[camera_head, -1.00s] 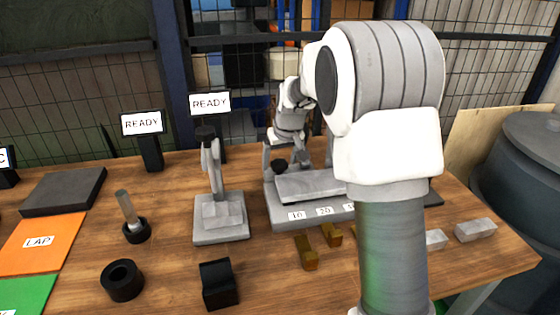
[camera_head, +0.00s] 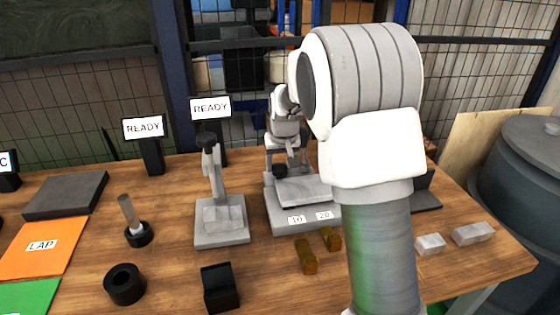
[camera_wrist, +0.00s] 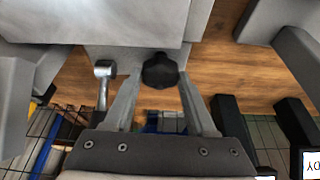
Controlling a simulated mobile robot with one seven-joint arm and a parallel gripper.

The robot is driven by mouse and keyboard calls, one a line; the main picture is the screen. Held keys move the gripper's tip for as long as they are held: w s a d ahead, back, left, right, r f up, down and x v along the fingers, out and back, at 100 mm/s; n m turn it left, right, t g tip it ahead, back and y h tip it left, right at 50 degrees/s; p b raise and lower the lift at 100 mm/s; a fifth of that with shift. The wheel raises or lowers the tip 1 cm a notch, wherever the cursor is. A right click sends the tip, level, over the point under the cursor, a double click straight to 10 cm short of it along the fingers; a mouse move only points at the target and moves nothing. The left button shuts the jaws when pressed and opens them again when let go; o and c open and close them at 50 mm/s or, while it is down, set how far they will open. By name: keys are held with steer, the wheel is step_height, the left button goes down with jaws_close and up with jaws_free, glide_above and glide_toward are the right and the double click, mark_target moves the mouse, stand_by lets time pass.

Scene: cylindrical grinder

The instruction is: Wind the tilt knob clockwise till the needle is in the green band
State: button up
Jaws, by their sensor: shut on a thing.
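The tilt knob is a black lobed knob (camera_wrist: 160,70) between my fingertips in the wrist view. In the head view a dark knob (camera_head: 280,171) shows at the left end of the grey machine (camera_head: 290,219), below my wrist. My gripper (camera_wrist: 160,77) is shut on the knob, with one finger at each side of it. No needle or green band can be made out in either view. My upper arm hides the right part of the machine in the head view.
A grey stand (camera_head: 221,231) with a black-topped post is left of the machine. Two brass blocks (camera_head: 306,256) lie in front, and two pale grey blocks (camera_head: 430,243) lie right. READY signs (camera_head: 210,107) stand behind.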

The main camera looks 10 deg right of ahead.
steer(key=shift+a+m+h+p, duration=0.1)
steer(key=shift+m+h+p, duration=0.55)
steer(key=shift+m, duration=0.75)
steer(key=o, duration=1.4)
steer(key=shift+c, duration=0.2)
steer(key=shift+r, duration=0.1)
steer(key=p+v, duration=0.3)
steer(key=v, duration=1.4)
steer(key=shift+p, duration=0.3)
steer(key=shift+r, duration=0.15)
